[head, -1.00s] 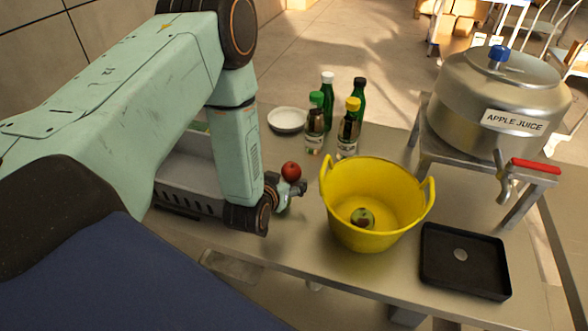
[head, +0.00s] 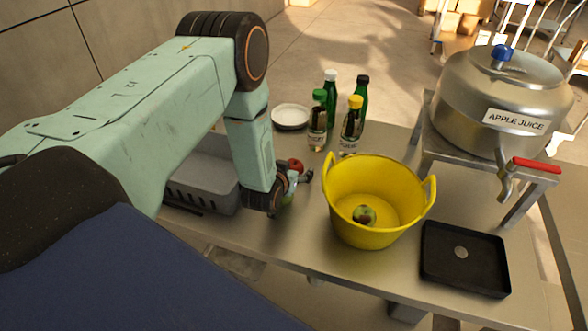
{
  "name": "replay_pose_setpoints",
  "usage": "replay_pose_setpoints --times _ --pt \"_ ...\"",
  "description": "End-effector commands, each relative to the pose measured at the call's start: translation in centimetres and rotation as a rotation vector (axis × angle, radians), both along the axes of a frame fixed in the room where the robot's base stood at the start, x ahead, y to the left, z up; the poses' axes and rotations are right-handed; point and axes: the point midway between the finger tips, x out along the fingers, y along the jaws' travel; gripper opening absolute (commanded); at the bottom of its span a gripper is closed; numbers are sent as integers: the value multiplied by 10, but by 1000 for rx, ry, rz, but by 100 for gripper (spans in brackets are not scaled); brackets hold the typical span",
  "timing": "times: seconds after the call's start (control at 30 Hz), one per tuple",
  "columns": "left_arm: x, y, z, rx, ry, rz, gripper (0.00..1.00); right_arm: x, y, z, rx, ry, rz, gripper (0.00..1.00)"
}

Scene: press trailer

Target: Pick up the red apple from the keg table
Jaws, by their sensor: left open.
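The red apple (head: 296,165) is on the metal keg table (head: 300,240), left of the yellow tub. My left gripper (head: 300,178) is right at the apple, in front of it, and hides its lower part. The gripper is open. I cannot tell whether its fingers touch the apple. A green thing shows partly below the gripper, mostly hidden. My right gripper does not show.
A yellow tub (head: 346,228) holding a green and red apple (head: 364,215) stands close on the right. Several bottles (head: 318,132) and a white plate (head: 290,116) are behind. A grey crate (head: 205,180) is left, a black tray (head: 462,275) and juice keg (head: 500,95) right.

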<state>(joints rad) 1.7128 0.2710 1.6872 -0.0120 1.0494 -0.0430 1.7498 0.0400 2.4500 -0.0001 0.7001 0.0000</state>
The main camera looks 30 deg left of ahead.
Motion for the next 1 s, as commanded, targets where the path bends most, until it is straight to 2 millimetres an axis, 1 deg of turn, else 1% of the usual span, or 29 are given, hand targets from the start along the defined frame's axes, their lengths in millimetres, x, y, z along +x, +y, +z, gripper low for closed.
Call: replay_pose_setpoints --times 0.03,0.07,0.73,1.0 --pt "0 0 0 0 0 0 79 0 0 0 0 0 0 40" --pt "0 0 0 0 0 0 77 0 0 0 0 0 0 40" --pt "0 0 0 0 0 0 20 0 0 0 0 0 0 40" --pt "0 0 2 -1 -1 0 20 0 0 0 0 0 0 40"
